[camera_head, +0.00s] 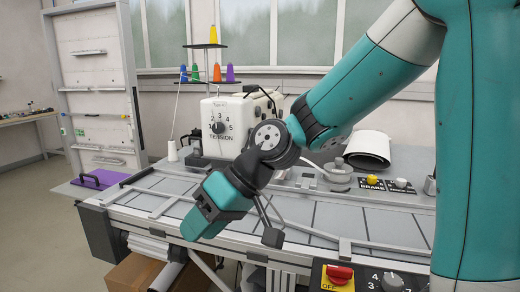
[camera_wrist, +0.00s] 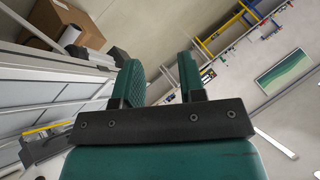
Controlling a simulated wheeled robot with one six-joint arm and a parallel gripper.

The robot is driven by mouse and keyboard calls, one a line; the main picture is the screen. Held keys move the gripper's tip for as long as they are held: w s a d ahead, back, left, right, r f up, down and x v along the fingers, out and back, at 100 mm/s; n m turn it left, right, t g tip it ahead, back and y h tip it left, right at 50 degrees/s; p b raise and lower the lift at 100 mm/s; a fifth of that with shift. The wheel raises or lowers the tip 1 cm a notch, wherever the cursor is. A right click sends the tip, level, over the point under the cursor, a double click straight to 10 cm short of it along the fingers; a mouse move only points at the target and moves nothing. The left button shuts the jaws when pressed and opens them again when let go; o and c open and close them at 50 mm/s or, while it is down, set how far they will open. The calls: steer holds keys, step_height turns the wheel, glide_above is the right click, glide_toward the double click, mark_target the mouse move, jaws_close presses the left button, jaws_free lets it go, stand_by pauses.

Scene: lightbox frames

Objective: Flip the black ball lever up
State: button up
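My gripper (camera_head: 205,222) hangs over the front left of the grey worktable (camera_head: 335,215). In the wrist view, its two teal fingers (camera_wrist: 160,75) stand apart with nothing between them. A white sewing machine (camera_head: 218,108) with a tension dial stands behind my gripper, partly covered by my arm. A thin dark curved part (camera_head: 269,95) shows at the machine's upper right; I cannot tell whether it is the lever. No black ball on a lever can be made out clearly in either view. My arm hides part of the machine's right side.
Coloured thread cones stand on a rack (camera_head: 210,82) above the machine. A yellow button (camera_head: 372,180) and a white button (camera_head: 401,183) sit at the table's back right. A red switch (camera_head: 339,273) is at the front. A cardboard box (camera_head: 135,273) lies below the table.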

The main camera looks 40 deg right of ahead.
steer(key=w+d+m+t, duration=0.45)
steer(key=w+d, duration=0.25)
steer(key=d, duration=0.3)
steer(key=w+d+m+t, duration=0.3)
steer(key=w+d+t, duration=0.2)
steer(key=w+d, duration=0.35)
steer(key=d+m+t+h, duration=0.3)
steer(key=d+m+t, duration=0.2)
steer(key=d, duration=1.1)
steer(key=f+p+x, duration=0.1)
steer(key=p+x, duration=0.5)
steer(key=x, duration=1.1)
steer(key=shift+a+f, duration=0.2)
steer(key=shift+c, duration=0.5)
steer(key=shift+a, duration=0.1)
jaws_close()
